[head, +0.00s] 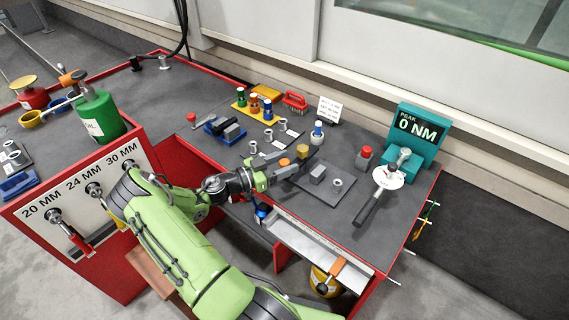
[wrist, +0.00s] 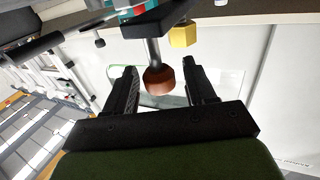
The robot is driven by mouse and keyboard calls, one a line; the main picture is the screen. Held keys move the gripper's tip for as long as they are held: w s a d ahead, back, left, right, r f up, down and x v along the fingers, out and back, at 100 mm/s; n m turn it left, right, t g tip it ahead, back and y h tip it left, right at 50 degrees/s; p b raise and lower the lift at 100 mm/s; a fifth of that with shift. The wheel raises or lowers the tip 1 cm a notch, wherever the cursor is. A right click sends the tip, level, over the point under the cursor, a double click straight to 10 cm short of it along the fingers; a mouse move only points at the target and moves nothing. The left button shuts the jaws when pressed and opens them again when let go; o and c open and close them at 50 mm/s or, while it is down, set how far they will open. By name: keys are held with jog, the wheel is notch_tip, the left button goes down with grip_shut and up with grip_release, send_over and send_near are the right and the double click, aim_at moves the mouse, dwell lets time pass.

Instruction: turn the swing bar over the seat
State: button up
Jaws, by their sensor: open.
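My gripper (head: 272,176) is open at the middle of the bench, beside a small dark fixture. In the wrist view its two fingers (wrist: 158,74) stand apart, with a red-brown knob (wrist: 160,80) appearing between them. The knob is on a thin dark rod that runs to a dark block (wrist: 160,22); I take these as the swing bar and its handle. In the head view an orange knob (head: 284,162) shows close to the fingertips. A yellow hexagonal piece (head: 302,151) is just beyond it and also shows in the wrist view (wrist: 183,35). I cannot make out the seat for certain.
A grey block (head: 317,173) and a short cylinder (head: 337,186) stand right of the fixture. A torque wrench (head: 374,197) lies by the teal PEAK display (head: 415,135). Colour-capped parts sit on a yellow rack (head: 256,107) behind. A green bottle (head: 98,115) stands left.

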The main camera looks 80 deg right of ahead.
jog(key=shift+d, duration=0.1)
grip_shut()
jog(key=shift+r, duration=0.1)
dwell(0.4)
